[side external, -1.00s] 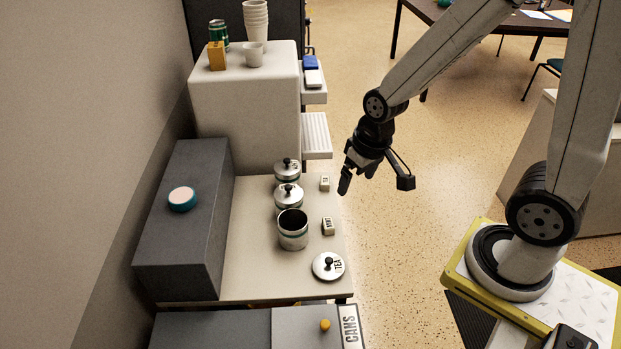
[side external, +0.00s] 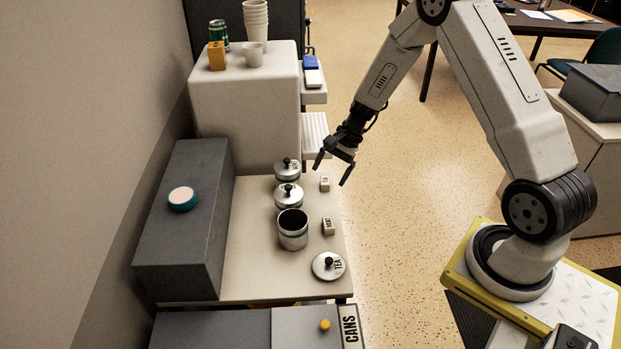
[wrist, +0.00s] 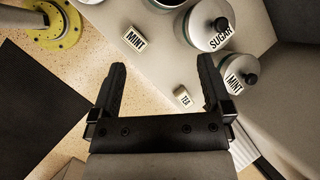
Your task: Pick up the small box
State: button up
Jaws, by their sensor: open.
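Two small cream boxes lie on the light counter (side external: 255,270). One, labelled TEA in the wrist view (wrist: 182,95), is the farther one in the side view (side external: 325,184). The other, labelled MINT (wrist: 134,39), is nearer the side camera (side external: 328,226). My gripper (side external: 331,175) is open and empty, pointing down above the counter's far right edge, close to the TEA box. In the wrist view the TEA box appears between my fingers (wrist: 162,66), nearer the right one. The exact height gap cannot be told.
Lidded canisters labelled SUGAR (side external: 289,197) and MINT (side external: 287,171) stand left of the boxes. An open canister (side external: 293,232) and a loose TEA lid (side external: 328,266) are nearer. A tall white unit (side external: 245,105) rises behind. Open floor lies right.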

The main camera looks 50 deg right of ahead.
jog(key=w+d+f+m+t+y, duration=0.3)
jog(key=w+d+f+m+t, duration=0.1)
jog(key=d+f+m, duration=0.35)
jog(key=m+t, duration=0.5)
send_near(328, 180)
jog(key=x, duration=0.3)
jog(key=shift+s+a, duration=0.1)
jog(key=shift+a, duration=0.1)
jog(key=shift+a+f, duration=0.1)
jog(key=shift+w+a+f+h, duration=0.15)
jog(key=shift+w+a+f, duration=0.15)
jog(key=shift+w, duration=0.2)
jog(key=shift+w+a+f+h, duration=0.15)
jog(key=shift+w+a, duration=0.25)
jog(key=shift+w, duration=0.05)
jog(key=shift+w, duration=0.1)
jog(key=shift+x, duration=2.5)
jog(key=shift+r, duration=0.1)
